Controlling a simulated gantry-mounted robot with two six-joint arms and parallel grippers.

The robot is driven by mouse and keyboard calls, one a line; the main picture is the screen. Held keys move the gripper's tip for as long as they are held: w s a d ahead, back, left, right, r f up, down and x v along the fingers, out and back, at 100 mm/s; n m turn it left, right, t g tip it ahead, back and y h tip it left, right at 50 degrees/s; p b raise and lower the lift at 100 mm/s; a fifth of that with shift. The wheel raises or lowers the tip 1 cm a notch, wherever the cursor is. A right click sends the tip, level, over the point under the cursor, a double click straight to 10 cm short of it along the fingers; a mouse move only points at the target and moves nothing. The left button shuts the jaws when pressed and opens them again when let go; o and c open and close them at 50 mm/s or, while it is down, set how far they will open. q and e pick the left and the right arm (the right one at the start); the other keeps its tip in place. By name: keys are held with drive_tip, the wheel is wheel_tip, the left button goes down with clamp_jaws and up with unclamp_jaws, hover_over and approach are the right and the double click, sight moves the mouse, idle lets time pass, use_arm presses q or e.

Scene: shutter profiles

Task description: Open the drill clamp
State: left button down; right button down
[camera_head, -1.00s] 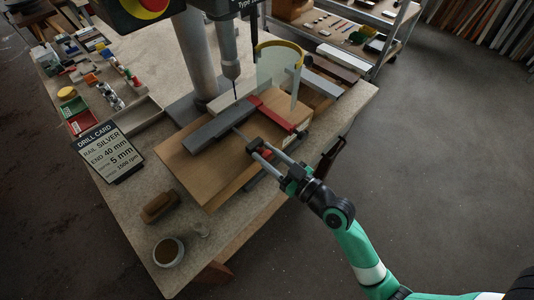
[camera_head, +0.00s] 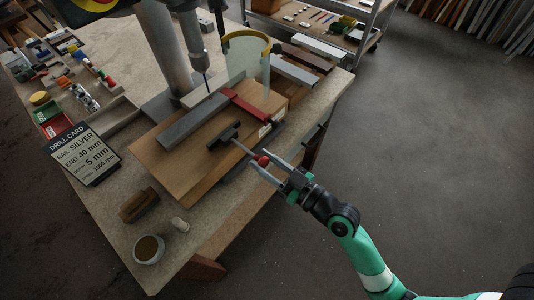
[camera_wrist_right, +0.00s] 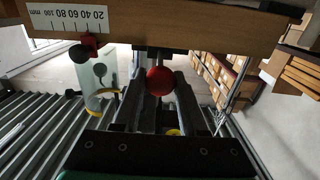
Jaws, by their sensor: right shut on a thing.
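The drill clamp shows in the head view as a black pad (camera_head: 223,137) on a thin rod that ends in a red ball knob (camera_head: 263,161). The pad stands apart from the grey rail (camera_head: 194,120), with bare wooden board between them. My right gripper (camera_head: 262,168) is at the board's front right edge, shut on the red knob. In the right wrist view the red knob (camera_wrist_right: 160,80) sits between the two fingers, below a wooden edge with a millimetre scale (camera_wrist_right: 68,20). My left gripper is not in view.
A red bar (camera_head: 249,108) lies across the wooden board (camera_head: 190,180), near the clear guard (camera_head: 246,60) and the drill bit (camera_head: 207,80). The floor at right is clear.

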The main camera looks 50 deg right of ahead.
drive_tip(key=shift+c, duration=2.4)
unclamp_jaws()
drive_tip(key=shift+s, duration=0.1)
drive_tip(key=s+b, duration=0.2)
drive_tip(key=s, duration=0.9)
drive_tip(key=shift+s+d+b, duration=0.25)
drive_tip(key=shift+s+b, duration=0.05)
drive_tip(key=shift+b, duration=0.05)
